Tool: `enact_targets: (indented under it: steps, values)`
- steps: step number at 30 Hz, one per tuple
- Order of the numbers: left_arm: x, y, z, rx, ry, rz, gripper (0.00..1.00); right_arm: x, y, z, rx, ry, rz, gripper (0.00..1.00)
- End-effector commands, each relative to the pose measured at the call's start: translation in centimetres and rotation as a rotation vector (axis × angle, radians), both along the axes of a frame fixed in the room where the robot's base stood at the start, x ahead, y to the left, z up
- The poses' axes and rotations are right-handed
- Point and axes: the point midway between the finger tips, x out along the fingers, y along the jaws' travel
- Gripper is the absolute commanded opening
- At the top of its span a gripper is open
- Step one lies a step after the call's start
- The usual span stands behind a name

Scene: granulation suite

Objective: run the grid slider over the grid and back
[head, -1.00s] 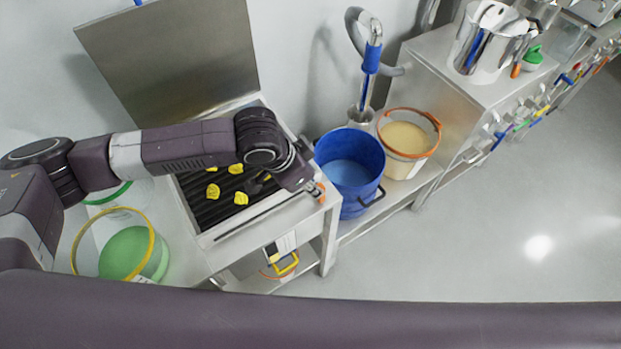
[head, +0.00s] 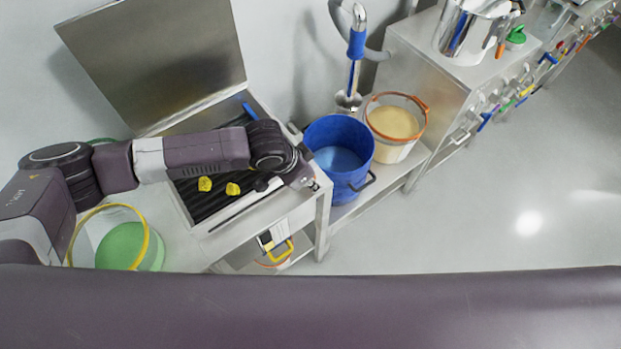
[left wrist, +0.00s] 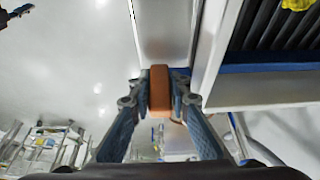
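The grid (head: 205,202) is a set of dark bars in a steel box on the bench, with yellow lumps (head: 205,184) on it. The grid bars also show in the left wrist view (left wrist: 285,30). My left arm lies across the box and hides much of the grid. My left gripper (head: 315,184) is at the box's right end. In the left wrist view its fingers (left wrist: 160,100) are closed on an orange-brown block, the grid slider's handle (left wrist: 160,88) as it appears. A blue bar (left wrist: 265,68) crosses beside the grid bars; its blue end (head: 250,112) shows behind my arm. My right gripper is out of view.
The box's steel lid (head: 155,60) stands open behind. A blue bucket (head: 340,160) is close right of my left gripper, with a cream-filled tub (head: 395,125) beyond. A yellow-rimmed sieve (head: 108,235) stands at left. Open floor lies at right.

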Motion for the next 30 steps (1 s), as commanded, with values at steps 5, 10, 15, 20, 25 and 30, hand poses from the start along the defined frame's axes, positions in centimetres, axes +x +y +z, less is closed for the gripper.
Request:
enact_targets:
  steps: [5,10,15,20,25,30]
  values:
    - [0.0,0.0,0.0,0.0,0.0,0.0,0.0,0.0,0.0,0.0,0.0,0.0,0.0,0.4]
    - [-0.2,0.3,0.1,0.0,0.0,0.001,0.0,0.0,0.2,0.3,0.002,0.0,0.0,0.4]
    - [-1.0,1.4,0.2,0.0,0.002,0.001,0.0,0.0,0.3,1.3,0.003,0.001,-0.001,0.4]
    - [-1.8,2.4,0.2,0.001,0.003,0.001,0.0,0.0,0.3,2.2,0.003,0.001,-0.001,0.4]
    - [-2.5,3.5,0.2,0.0,0.002,0.002,0.0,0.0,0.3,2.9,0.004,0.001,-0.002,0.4]
    - [-3.3,4.6,0.2,0.001,0.002,0.002,0.0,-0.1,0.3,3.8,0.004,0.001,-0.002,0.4]
